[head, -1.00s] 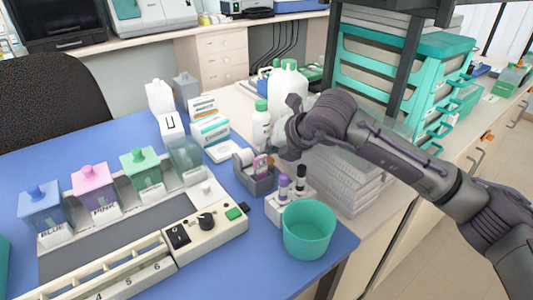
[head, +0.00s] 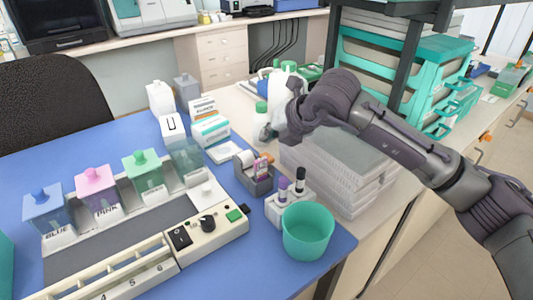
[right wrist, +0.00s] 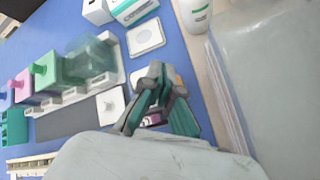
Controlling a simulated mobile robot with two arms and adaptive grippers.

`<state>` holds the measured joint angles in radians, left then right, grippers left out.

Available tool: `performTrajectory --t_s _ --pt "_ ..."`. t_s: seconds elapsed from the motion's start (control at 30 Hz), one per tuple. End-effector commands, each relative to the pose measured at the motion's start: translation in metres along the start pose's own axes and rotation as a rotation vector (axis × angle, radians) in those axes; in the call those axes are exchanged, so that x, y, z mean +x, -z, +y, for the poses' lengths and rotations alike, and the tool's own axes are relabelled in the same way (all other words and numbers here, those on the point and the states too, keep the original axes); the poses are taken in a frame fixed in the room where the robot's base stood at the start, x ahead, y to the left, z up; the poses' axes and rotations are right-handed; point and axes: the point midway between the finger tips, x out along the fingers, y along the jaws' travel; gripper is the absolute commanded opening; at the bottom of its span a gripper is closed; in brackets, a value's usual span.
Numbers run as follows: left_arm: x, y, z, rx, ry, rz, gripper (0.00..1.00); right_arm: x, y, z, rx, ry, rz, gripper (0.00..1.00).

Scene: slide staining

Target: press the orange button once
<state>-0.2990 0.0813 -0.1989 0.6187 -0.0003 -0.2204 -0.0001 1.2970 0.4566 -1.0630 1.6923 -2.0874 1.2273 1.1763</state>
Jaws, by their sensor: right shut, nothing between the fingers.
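I cannot make out a clear orange button. A small orange patch (head: 267,157) shows at the grey holder (head: 257,182) below my right gripper; I cannot tell what it is. My right gripper (head: 267,134) hangs above the back of that holder, beside the white bottle (head: 261,118). In the right wrist view the fingers (right wrist: 160,78) are together with nothing between them, and they partly cover the holder. The white staining panel (head: 215,235) has a black switch, a black dial and a green button (head: 234,214). My left gripper is out of view.
A teal cup (head: 307,232) and a white rack with vials (head: 287,202) stand at the mat's right edge. Clear stacked trays (head: 345,175) lie right of the holder. Blue, pink and green jars (head: 97,186) line the left. A white pad (head: 225,151) lies behind the holder.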

Motion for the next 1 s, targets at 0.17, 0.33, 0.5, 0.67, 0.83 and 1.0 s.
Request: performTrajectory --t_s 0.17,0.33,0.5,0.67,0.83,1.0 --pt "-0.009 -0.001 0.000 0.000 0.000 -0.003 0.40 -0.014 -0.011 0.010 0.000 0.000 -0.001 0.00" --pt "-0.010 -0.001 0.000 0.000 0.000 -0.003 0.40 -0.018 -0.013 0.013 0.000 0.001 0.000 0.00" --pt "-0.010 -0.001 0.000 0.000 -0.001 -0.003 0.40 -0.018 -0.013 0.013 0.000 0.001 0.000 0.00" --pt "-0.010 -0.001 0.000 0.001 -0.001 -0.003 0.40 -0.018 -0.013 0.012 0.000 0.001 0.000 0.00" --pt "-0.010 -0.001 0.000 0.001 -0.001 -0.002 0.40 -0.017 -0.013 0.012 0.000 0.001 0.000 0.00" --pt "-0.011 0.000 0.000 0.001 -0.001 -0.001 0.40 -0.018 -0.014 0.013 0.000 0.001 0.000 0.00"
